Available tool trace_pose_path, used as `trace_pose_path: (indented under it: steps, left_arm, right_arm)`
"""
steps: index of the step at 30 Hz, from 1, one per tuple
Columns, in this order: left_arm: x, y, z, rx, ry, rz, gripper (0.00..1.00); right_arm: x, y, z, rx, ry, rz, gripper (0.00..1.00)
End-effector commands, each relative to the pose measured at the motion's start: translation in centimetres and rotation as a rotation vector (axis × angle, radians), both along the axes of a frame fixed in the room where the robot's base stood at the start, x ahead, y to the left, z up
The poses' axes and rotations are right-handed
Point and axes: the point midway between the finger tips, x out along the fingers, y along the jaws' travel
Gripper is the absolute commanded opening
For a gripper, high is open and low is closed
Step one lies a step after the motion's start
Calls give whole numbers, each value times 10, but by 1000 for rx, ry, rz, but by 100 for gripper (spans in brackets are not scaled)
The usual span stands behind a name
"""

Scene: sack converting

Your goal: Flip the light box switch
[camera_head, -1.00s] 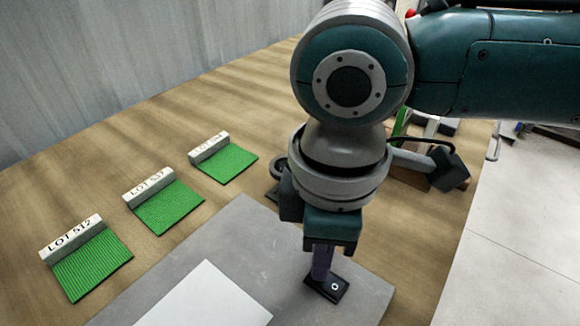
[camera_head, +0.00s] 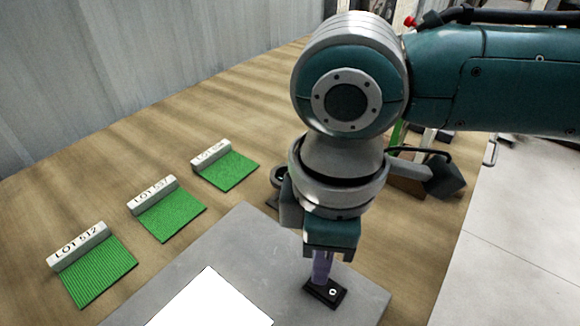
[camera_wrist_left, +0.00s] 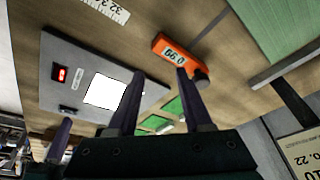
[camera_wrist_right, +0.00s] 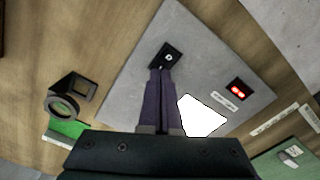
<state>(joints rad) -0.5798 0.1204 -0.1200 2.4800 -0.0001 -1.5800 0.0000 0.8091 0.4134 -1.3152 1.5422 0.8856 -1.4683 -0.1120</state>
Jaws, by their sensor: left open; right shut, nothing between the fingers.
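The light box (camera_head: 240,222) is a flat grey plate on the wooden table, with a bright white window (camera_head: 215,300). Its switch (camera_head: 333,294) is a small black block with a white round mark, at the plate's right part. My right gripper (camera_head: 320,282) is shut and empty, pointing down with its tips at the switch; I cannot tell whether they touch. In the right wrist view the switch (camera_wrist_right: 169,56) shows just beyond the fingertips (camera_wrist_right: 162,69). My left gripper (camera_wrist_left: 160,73) is open and empty, seen only in its own wrist view, where the light box (camera_wrist_left: 75,50) also shows.
Several green swatches (camera_head: 168,212) with labelled grey bars lie left of the plate. A red display (camera_wrist_right: 238,91) sits on the plate. A black-rimmed magnifier (camera_wrist_right: 64,106) stands beside it. An orange meter (camera_wrist_left: 172,52) lies near my left fingers. A white surface (camera_head: 520,230) is at right.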

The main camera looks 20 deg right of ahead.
Motion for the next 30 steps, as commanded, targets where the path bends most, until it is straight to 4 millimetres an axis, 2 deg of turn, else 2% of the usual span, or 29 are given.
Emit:
trace_pose_path:
  steps: [1,18,30]
  left_arm:
    - [0,0,10,0,0,0,50]
    - [0,0,60,-1,0,1,50]
    - [0,0,62,-1,0,1,50]
  right_arm:
    - [0,0,9,0,1,0,0]
    - [0,1,51,1,1,1,0]
    - [0,0,52,1,0,1,0]
